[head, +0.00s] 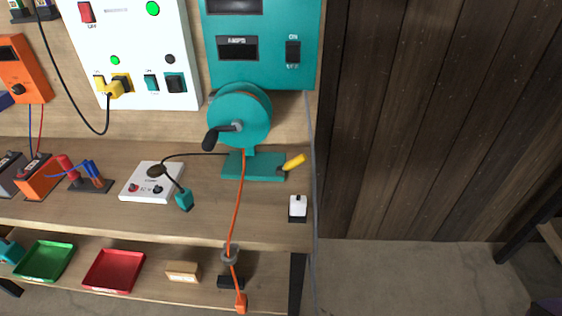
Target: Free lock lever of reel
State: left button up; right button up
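The teal reel (252,116) stands on the wooden bench on a flat teal base (240,167). A crank with a black handle (211,138) points to the lower left from its hub. A short lever with a yellow grip (295,161) sits at the right end of the base, tilted up to the right; it looks like the lock lever. An orange cord (236,205) runs from the reel down over the bench's front edge, through a grey ring (230,254), to an orange end piece (241,303). Neither of my grippers is in view.
Left of the reel are a white box (151,188), a teal plug (184,200) on a black cord, and clamps (87,177). A white switch (298,206) stands at the bench's right end. Green (45,261) and red (114,271) trays lie below. Floor to the right is mostly clear.

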aim_at(301, 159)
jog(key=u, duration=1.65)
jog(key=l+u, duration=0.15)
jog(key=u, duration=0.2)
jog(key=k+l+u, duration=0.1)
jog(key=u, duration=0.25)
jog(key=k+l+u, duration=0.1)
jog(key=u, duration=0.25)
jog(key=k+l, duration=0.7)
jog(key=l, duration=0.15)
jog(key=k+l, duration=0.75)
jog(key=l, duration=0.1)
